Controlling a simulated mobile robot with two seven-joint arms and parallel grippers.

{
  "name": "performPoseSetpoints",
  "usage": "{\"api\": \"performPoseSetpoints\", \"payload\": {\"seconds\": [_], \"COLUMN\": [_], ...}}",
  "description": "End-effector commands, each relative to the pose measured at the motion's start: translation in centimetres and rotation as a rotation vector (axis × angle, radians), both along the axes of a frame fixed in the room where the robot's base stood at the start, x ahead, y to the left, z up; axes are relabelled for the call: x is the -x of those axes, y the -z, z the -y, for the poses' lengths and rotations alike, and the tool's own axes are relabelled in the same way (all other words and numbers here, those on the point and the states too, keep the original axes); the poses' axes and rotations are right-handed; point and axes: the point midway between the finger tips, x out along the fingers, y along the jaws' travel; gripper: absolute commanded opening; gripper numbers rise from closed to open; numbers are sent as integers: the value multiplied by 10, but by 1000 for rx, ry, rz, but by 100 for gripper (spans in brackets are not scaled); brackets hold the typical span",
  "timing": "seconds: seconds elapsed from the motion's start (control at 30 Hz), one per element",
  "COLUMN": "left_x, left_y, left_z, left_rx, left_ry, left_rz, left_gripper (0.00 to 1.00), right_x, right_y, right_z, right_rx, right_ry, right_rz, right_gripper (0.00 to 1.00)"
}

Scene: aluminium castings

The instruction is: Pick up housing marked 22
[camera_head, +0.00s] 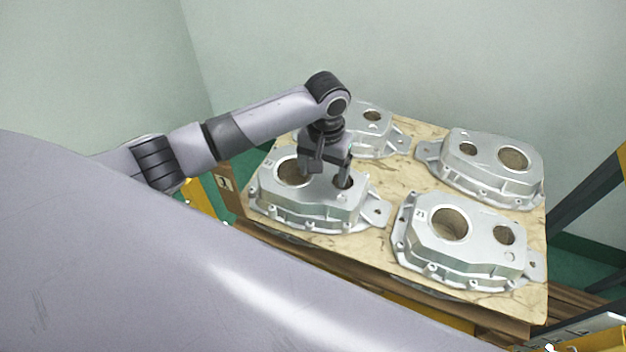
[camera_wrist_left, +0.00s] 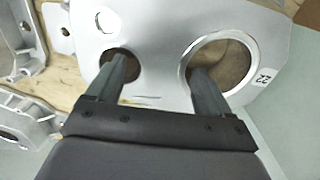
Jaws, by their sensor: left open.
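The housing marked 22 (camera_head: 312,209) is a silver casting with a large round bore and a smaller hole, lying at the near left of the board. In the left wrist view its top face (camera_wrist_left: 155,30) fills the middle, with the 22 label beside the large bore. My left gripper (camera_head: 325,176) is open and points down over this housing. In the wrist view, one finger of the gripper (camera_wrist_left: 160,70) reaches at the small hole and the other at the large bore. I cannot tell how deep the tips are. My right gripper is not in view.
A housing marked 21 (camera_head: 470,250) lies to the right, another housing (camera_head: 490,165) at the back right, and a third (camera_head: 372,132) behind my left gripper, partly hidden. They rest on a wooden board (camera_head: 398,181). Walls stand behind; a dark post is at the right.

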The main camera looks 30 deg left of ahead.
Motion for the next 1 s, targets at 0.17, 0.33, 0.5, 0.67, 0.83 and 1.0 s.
{"api": "performPoseSetpoints", "payload": {"seconds": [0.17,0.33,0.5,0.67,0.83,1.0], "left_x": [-2,-2,-2,-2,-3,-5], "left_y": [26,48,52,52,52,48], "left_z": [-2,-3,-3,-3,-3,-2], "left_rx": [-2,-1,-2,-1,-1,1], "left_ry": [0,-1,-1,-1,-1,0], "left_rz": [-2,0,1,1,1,7], "left_gripper": [81,81,81,71,16,0], "right_x": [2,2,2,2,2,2], "right_y": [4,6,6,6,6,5], "right_z": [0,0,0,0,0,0], "right_rx": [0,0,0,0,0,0], "right_ry": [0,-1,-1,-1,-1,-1], "right_rz": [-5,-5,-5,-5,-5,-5], "right_gripper": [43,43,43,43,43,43]}}
